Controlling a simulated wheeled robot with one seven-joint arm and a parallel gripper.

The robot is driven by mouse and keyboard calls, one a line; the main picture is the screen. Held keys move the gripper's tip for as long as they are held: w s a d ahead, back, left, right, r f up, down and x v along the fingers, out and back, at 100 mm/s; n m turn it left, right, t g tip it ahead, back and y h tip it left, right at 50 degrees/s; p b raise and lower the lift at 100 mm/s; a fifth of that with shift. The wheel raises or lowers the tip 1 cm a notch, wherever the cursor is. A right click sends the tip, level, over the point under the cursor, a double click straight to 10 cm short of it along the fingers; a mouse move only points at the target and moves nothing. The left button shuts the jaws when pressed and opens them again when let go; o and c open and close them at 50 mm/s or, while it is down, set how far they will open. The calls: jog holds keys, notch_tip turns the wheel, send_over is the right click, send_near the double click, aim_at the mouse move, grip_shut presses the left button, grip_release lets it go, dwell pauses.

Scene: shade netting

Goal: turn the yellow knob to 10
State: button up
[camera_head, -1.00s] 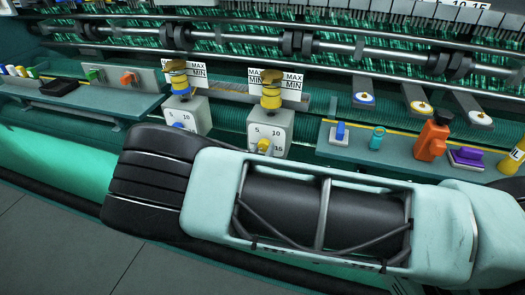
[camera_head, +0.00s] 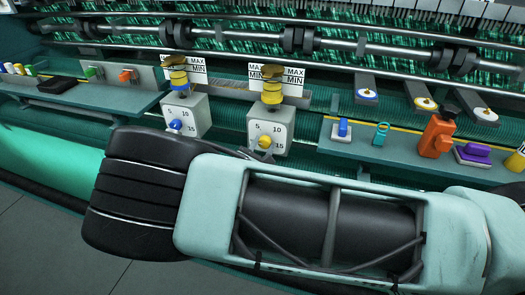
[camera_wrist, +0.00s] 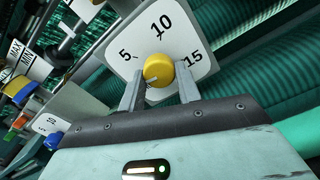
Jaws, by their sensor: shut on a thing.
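The yellow knob (camera_wrist: 158,68) sits on a white dial plate (camera_wrist: 170,36) marked 5, 10 and 15 in the wrist view. My gripper (camera_wrist: 160,78) has one finger on each side of the knob and is shut on it. A small pale mark shows on the knob's lower left edge; I cannot tell surely which number it points to. In the head view the yellow knob (camera_head: 265,142) shows on its grey box just above my arm, and my fingers are mostly hidden there.
A similar box with a blue knob (camera_head: 175,124) stands to the left. An orange part (camera_head: 437,136) and a purple part (camera_head: 474,153) stand on the right shelf (camera_head: 400,163).

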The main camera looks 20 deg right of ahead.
jog(key=m+b, duration=0.1)
jog(key=m, duration=0.2)
jog(key=shift+f+m+b, duration=0.1)
jog(key=shift+m+b, duration=0.25)
jog(key=shift+m, duration=0.05)
jog(key=m+b, duration=0.2)
jog(key=m, duration=0.1)
jog(key=shift+a, duration=0.1)
jog(key=m+b, duration=0.5)
jog(key=m, duration=0.2)
jog(key=shift+b, duration=0.35)
jog(key=m+b, duration=0.2)
jog(key=b, duration=0.1)
jog(key=shift+f+m+b, duration=0.1)
jog(key=shift+m+b, duration=0.2)
jog(key=m+b, duration=0.3)
jog(key=b, duration=0.3)
jog(key=shift+m, duration=0.3)
jog(key=m+b, duration=0.2)
jog(key=b, duration=0.3)
jog(key=shift+m, duration=0.4)
jog(key=shift+r+m+b, duration=0.25)
jog(key=shift+m+b, duration=0.25)
jog(key=shift+b, duration=0.6)
jog(key=shift+r, duration=0.15)
